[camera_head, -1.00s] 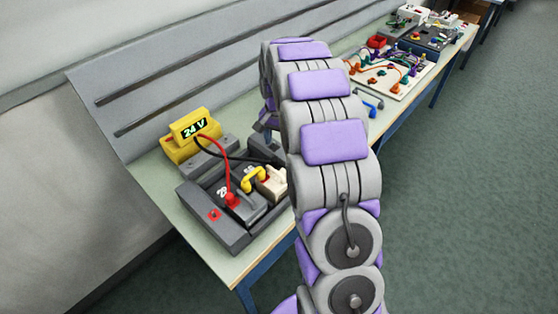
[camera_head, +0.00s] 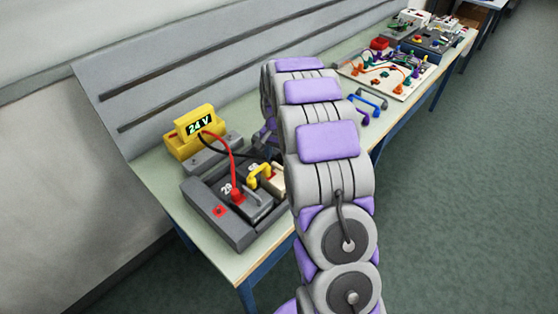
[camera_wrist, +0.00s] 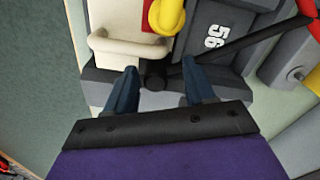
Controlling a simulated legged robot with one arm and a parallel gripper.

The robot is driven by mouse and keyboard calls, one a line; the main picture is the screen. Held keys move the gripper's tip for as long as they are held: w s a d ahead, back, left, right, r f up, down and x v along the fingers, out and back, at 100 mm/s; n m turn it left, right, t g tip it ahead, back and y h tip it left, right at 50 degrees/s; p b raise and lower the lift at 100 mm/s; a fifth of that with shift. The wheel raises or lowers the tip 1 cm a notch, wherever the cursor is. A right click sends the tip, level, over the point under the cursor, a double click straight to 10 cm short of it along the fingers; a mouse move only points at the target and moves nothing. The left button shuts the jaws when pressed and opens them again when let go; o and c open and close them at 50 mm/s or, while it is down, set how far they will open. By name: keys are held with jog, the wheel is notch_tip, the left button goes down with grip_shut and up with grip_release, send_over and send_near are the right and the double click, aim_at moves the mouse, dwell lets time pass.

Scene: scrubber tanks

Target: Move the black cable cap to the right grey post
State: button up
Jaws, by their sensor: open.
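The black cable cap (camera_wrist: 154,78) is in the wrist view, between and just beyond my fingertips. Its black cable (camera_wrist: 235,42) runs to the upper right. My gripper (camera_wrist: 161,85) is open, one blue finger on each side of the cap; no contact is visible. In the head view my arm hides the cap, and the black cable (camera_head: 225,154) leads from the yellow 24 V meter (camera_head: 194,130) behind the arm. I cannot clearly make out the right grey post in either view.
A red cable (camera_head: 231,160) runs from the meter to the dark grey battery unit (camera_head: 230,231). A yellow handle (camera_head: 260,174) and a cream handle (camera_wrist: 128,45) stand close to my gripper. Circuit boards (camera_head: 388,74) occupy the bench farther right.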

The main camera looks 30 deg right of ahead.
jog(key=shift+f, duration=0.6)
jog(key=shift+d+f, duration=0.15)
jog(key=shift+d, duration=0.8)
jog(key=shift+a, duration=0.85)
jog(key=shift+d+p, duration=0.3)
jog(key=shift+d, duration=0.35)
jog(key=shift+a, duration=0.45)
jog(key=shift+d, duration=0.1)
jog(key=shift+d, duration=0.25)
